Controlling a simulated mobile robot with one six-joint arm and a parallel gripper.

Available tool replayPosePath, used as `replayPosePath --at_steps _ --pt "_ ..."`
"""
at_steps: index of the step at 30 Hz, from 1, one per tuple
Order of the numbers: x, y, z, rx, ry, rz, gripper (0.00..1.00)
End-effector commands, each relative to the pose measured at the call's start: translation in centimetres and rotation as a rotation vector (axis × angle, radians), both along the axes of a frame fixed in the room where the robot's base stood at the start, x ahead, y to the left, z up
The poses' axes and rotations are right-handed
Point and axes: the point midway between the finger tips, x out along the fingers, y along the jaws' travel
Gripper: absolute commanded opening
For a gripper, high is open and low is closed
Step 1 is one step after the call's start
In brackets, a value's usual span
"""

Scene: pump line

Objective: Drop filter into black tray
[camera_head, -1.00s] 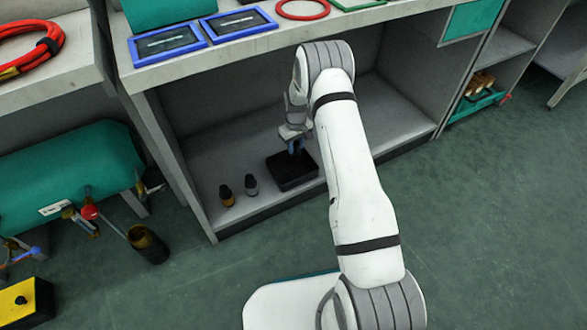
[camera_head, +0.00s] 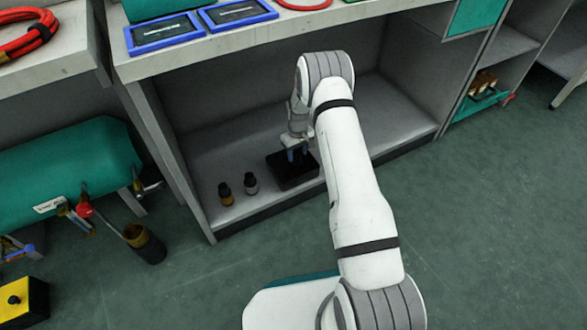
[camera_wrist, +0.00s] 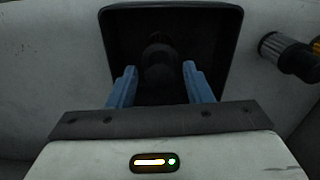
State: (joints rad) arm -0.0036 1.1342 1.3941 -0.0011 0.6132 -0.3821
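The black tray (camera_head: 293,181) sits on the lower shelf of the bench. Its rim (camera_wrist: 236,22) frames the upper part of the wrist view. My gripper (camera_head: 296,156) is over the tray, with its blue fingers pointing down. In the wrist view the two fingers of my gripper (camera_wrist: 160,75) stand apart. A dark, round-topped filter (camera_wrist: 160,60) shows inside the tray outline, between and beyond the fingertips. A gap shows on each side of it. It is too dark to tell its exact pose. The filter is not distinguishable in the head view.
Two small dark-capped filters or bottles, one with a yellow base (camera_head: 226,194) and one with a grey base (camera_head: 251,184), stand left of the tray. The bench top (camera_head: 240,45) overhangs the shelf. The shelf right of the tray is clear.

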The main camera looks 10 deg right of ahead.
Motion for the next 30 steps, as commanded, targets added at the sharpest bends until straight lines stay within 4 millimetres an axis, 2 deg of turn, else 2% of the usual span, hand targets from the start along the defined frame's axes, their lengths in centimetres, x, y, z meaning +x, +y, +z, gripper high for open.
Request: replayPosePath --at_steps 3,13,17,24,27,30 --pt "0.0 0.0 0.0 0.000 0.000 0.000 0.54" --pt "0.0 -0.1 0.6 0.000 0.000 -0.001 0.54" --pt "0.0 -0.1 2.3 0.000 -0.002 -0.001 0.54" --pt "0.0 -0.1 6.4 0.000 -0.001 -0.002 0.54" --pt "0.0 -0.1 7.5 0.000 -0.001 -0.002 0.54" --pt "0.0 -0.1 7.9 0.000 0.001 -0.002 0.54"
